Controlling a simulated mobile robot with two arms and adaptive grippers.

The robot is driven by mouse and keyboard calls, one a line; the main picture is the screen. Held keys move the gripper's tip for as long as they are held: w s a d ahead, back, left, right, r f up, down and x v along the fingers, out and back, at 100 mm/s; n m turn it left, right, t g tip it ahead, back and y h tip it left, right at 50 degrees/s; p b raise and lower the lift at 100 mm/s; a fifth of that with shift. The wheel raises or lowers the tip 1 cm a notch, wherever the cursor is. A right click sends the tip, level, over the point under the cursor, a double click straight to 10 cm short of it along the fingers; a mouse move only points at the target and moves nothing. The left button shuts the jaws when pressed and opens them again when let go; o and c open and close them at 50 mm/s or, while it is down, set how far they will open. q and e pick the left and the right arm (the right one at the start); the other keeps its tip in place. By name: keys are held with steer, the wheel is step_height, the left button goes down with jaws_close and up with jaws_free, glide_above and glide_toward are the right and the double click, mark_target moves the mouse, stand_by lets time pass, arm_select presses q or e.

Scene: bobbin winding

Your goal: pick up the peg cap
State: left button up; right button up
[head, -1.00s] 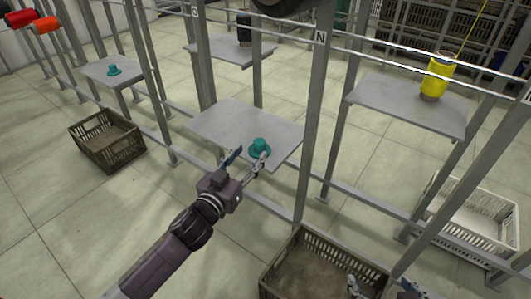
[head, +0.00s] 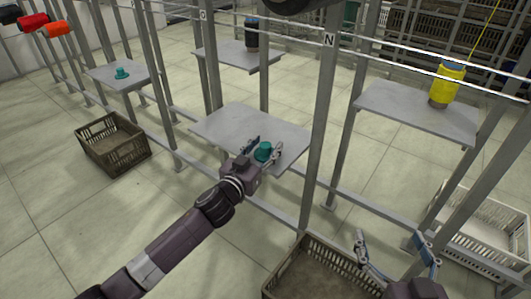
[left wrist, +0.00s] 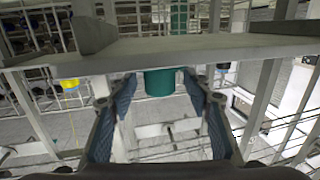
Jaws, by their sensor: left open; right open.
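The teal peg cap (head: 263,151) sits near the front edge of the middle grey shelf (head: 235,125). My left gripper (head: 264,149) is open, with one finger on each side of the cap. In the left wrist view the teal cap (left wrist: 160,82) shows between the two spread fingers, with gaps beside it; I cannot tell whether either finger touches it.
Another teal cap (head: 121,73) stands on the left shelf. A yellow bobbin (head: 447,85) stands on the right shelf, a dark one (head: 251,35) on the back shelf. An upright post (head: 322,120) rises just right of the middle shelf. A brown crate (head: 320,270) lies below.

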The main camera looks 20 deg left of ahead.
arm_select(q)
steer(key=c, duration=1.1)
steer(key=shift+o, duration=0.2)
steer(key=shift+r, duration=0.1)
